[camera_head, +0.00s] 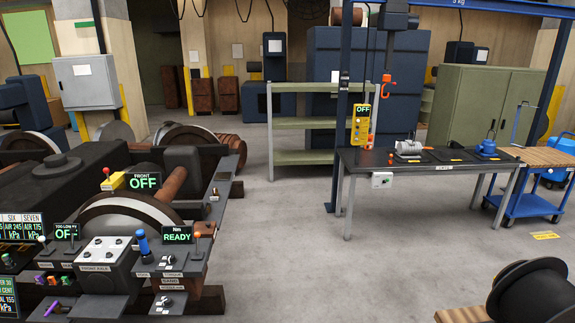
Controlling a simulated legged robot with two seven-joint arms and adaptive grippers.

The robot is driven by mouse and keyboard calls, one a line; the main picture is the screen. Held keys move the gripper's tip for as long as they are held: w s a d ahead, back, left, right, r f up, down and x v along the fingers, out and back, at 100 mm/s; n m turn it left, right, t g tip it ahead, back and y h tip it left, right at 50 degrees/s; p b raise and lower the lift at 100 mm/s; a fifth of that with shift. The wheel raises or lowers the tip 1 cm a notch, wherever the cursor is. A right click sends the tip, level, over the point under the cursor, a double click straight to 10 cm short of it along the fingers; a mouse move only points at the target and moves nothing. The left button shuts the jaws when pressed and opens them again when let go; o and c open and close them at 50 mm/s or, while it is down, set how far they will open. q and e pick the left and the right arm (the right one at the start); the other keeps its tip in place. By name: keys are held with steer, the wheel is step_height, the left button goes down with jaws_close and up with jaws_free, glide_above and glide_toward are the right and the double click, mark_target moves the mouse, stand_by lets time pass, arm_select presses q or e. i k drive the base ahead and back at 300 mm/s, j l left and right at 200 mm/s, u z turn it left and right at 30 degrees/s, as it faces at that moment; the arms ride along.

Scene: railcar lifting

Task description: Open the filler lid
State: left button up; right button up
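I cannot make out a part that is clearly a filler lid. A small grey motor-like unit with a red part (408,147) stands on the dark workbench (375,160) at the right. A small blue can-like object (487,147) stands further right on the same bench. Both are too small to tell whether either has a lid, or whether it is open. Neither of my grippers shows in the view.
A control console (105,255) with levers and OFF and READY displays fills the lower left. A blue cart (530,203) stands right of the bench. A dark spool (530,298) lies lower right. The grey floor (320,265) between console and bench is clear.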

mark_target(205, 228)
steer(key=i+u, duration=0.1)
steer(key=i, duration=0.9)
steer(key=i+l, duration=0.2)
steer(key=i, duration=0.8)
steer(key=j+u, duration=0.05)
